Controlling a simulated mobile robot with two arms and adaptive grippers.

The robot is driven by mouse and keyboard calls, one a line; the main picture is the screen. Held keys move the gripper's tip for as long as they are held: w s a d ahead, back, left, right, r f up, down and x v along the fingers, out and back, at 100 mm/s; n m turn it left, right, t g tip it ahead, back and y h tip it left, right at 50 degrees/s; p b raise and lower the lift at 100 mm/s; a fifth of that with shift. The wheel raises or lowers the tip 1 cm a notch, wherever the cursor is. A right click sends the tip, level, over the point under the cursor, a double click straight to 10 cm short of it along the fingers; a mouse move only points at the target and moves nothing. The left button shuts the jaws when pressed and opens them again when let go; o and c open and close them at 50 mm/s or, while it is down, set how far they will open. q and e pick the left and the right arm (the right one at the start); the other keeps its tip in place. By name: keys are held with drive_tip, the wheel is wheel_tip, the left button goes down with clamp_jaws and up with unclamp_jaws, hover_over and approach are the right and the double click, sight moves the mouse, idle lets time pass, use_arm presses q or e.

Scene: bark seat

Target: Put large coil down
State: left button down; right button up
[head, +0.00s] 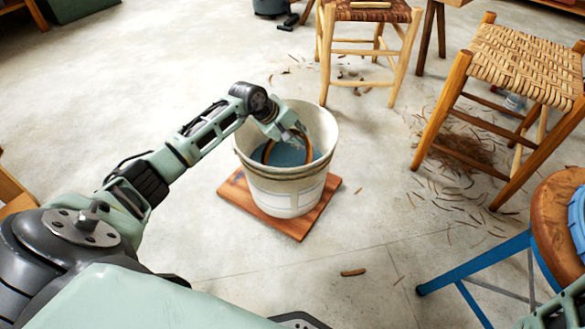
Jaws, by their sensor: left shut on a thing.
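My left gripper (290,136) reaches over the rim into a white bucket (284,190) and is shut on a brown coil (306,155). The coil is a ring of bark that stands on edge inside the bucket. Blue-grey water (288,153) shows at the bottom around it. I cannot tell how much of the coil is under the water. My right gripper is not in view.
The bucket stands on a reddish wooden board (300,226). A woven stool (525,65) stands at the right, with bark scraps (465,150) under it. A blue-legged stool (480,262) is at lower right.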

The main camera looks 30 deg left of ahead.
use_arm(q)
wheel_tip(320, 180, down, 9)
drive_tip(key=b, duration=0.5)
drive_tip(key=shift+r, duration=0.15)
drive_tip(key=c, duration=1.6)
unclamp_jaws()
